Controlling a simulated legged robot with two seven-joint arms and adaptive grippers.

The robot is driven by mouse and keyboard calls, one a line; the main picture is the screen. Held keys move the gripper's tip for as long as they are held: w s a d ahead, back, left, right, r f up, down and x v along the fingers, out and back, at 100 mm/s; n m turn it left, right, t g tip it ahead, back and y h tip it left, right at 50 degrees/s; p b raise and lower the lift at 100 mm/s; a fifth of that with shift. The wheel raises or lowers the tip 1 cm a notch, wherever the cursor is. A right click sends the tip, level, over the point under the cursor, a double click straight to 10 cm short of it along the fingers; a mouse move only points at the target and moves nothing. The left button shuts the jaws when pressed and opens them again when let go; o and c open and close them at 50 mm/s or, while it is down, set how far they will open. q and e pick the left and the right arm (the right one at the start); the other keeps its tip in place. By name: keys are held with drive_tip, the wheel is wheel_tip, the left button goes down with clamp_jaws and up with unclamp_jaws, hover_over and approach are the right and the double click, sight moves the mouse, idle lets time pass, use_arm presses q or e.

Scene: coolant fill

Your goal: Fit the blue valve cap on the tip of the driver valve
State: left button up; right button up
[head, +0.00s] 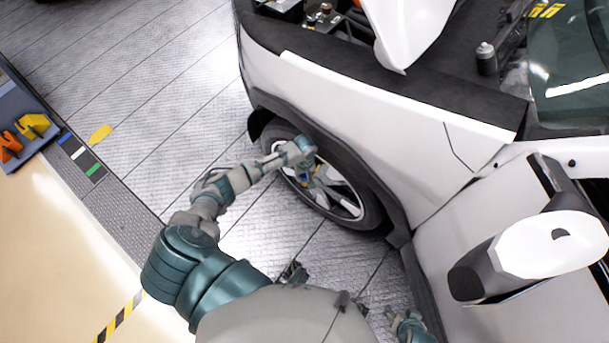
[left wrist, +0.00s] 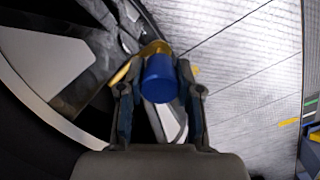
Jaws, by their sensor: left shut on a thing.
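My left gripper (head: 307,172) reaches in from the left to the front wheel (head: 345,204) of the white car. In the left wrist view my left gripper (left wrist: 160,88) is shut on the blue valve cap (left wrist: 160,79), with one finger on each side of it. A gold-coloured piece (left wrist: 154,47) shows just beyond the cap; I cannot tell what it is or whether the cap touches it. I cannot make out the driver valve's tip. A teal and grey part of my right arm shows at the bottom of the head view, its fingers unclear.
The wheel's spokes and dark tyre (head: 277,133) surround the hand closely. The white fender (head: 375,110) overhangs the wheel. A door mirror (head: 540,245) juts out at the right. The metal floor (head: 180,60) left of the car is mostly clear.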

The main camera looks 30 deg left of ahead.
sight(304, 179)
use_arm(q)
drive_tip(key=shift+p, duration=0.35)
drive_tip(key=shift+f+b, duration=0.5)
drive_tip(key=shift+f, duration=0.9)
drive_tip(key=shift+r, duration=0.1)
drive_tip(key=shift+r+p, duration=1.1)
drive_tip(key=shift+p, duration=0.1)
drive_tip(key=shift+p, duration=0.8)
idle(1.2)
drive_tip(key=shift+f+b, duration=0.85)
drive_tip(key=shift+f, duration=0.45)
